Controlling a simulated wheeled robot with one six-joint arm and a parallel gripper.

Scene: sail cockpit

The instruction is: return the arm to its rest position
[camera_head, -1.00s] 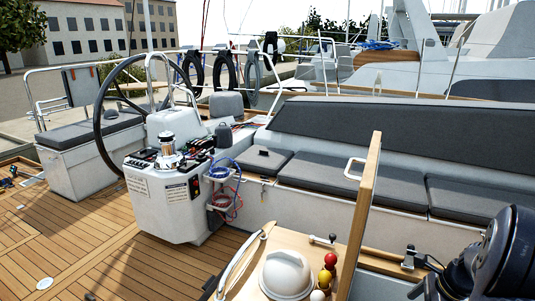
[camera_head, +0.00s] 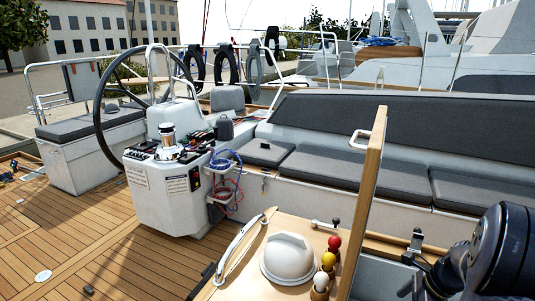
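Part of my arm (camera_head: 497,253), dark and rounded, shows at the lower right edge. It is close to the camera and cut off by the frame. My gripper cannot be made out in this view, so its opening and anything in it are hidden from me.
A wooden panel (camera_head: 370,200) stands upright left of my arm. Beside it, a wooden top (camera_head: 252,268) bears a white dome (camera_head: 289,258) and coloured balls (camera_head: 334,242). Further off are a steering wheel (camera_head: 98,122), a console (camera_head: 165,205) and a cushioned bench (camera_head: 340,167). Open deck (camera_head: 85,228) lies left.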

